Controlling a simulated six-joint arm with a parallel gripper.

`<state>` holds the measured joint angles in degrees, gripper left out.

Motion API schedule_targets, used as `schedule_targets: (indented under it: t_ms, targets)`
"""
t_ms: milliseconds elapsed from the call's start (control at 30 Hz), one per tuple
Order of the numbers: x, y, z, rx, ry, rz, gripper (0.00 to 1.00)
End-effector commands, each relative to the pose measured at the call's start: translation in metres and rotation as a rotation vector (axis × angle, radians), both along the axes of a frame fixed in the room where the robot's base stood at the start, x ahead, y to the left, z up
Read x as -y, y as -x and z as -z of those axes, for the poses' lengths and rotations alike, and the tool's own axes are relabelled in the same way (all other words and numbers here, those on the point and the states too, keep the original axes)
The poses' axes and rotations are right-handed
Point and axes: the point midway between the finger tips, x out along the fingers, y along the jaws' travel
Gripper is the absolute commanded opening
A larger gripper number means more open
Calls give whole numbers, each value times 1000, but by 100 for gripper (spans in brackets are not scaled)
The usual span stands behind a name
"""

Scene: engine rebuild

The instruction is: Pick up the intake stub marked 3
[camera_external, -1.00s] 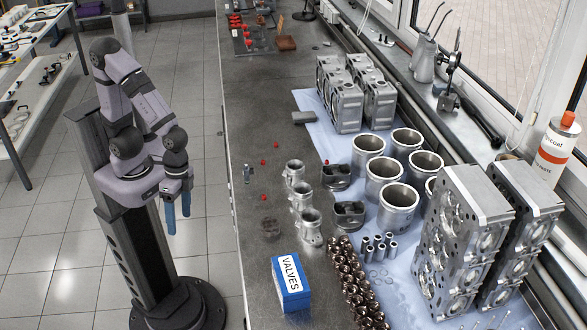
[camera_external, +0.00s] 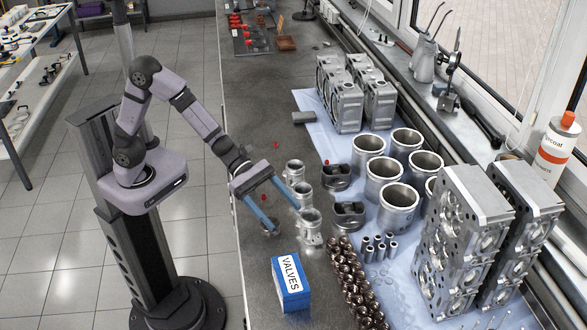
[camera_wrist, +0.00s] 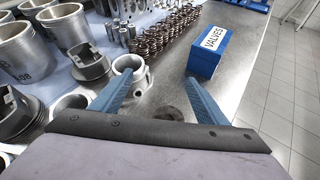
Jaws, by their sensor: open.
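Several silver intake stubs stand in a row on the metal bench: a far one (camera_external: 294,168), a middle one (camera_external: 302,192) and a near one (camera_external: 311,222). I cannot read a number on any of them. My gripper (camera_external: 286,221) is open and empty, reaching over the bench at the near stub's left side. One blue finger overlaps the stubs in the external view. In the wrist view my gripper (camera_wrist: 157,80) has its left finger partly in front of a stub (camera_wrist: 138,78). Another stub (camera_wrist: 68,106) is partly hidden at lower left.
A blue VALVES box (camera_external: 291,287) stands in front of the stubs. Dark pistons (camera_external: 348,214) and silver cylinder liners (camera_external: 396,206) are right of the stubs. A dark round part (camera_external: 268,236) lies by my fingertip.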

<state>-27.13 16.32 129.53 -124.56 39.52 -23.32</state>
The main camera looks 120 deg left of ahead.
Motion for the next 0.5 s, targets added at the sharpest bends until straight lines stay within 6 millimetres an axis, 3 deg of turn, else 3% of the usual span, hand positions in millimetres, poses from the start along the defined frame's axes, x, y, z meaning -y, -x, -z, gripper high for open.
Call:
schedule_targets:
  t_ms: [100, 200, 500]
  targets:
    - [-27, -5, 1, 26, 72, -117, 68]
    - [-40, -7, 0, 41, 107, -173, 68]
    - [-48, -11, -1, 50, 127, -204, 68]
